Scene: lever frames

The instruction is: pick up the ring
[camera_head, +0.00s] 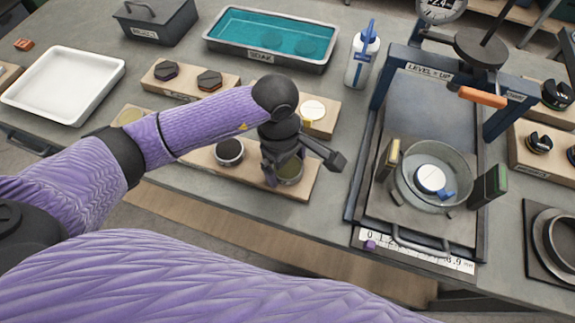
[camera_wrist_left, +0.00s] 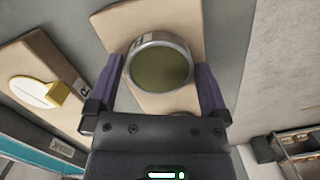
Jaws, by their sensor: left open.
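A round metal ring (camera_head: 291,174) with an olive-coloured middle sits on a wooden board (camera_head: 306,186) near the front of the table. It shows large in the left wrist view (camera_wrist_left: 160,63), with a small label on its rim. My left gripper (camera_head: 284,168) is directly over it, pointing down. Its jaws are open, with one purple finger on each side of the ring in the left wrist view. Whether the fingers touch the rim I cannot tell. The gripper partly hides the ring in the head view. My right gripper is out of view.
A dark round piece (camera_head: 229,152) sits left on the same board. Behind are a board with a pale disc (camera_head: 313,109), a teal soak tray (camera_head: 270,38) and a bottle (camera_head: 362,55). The lever press (camera_head: 408,62) with a round pan (camera_head: 432,178) stands right. A white tray (camera_head: 64,85) lies left.

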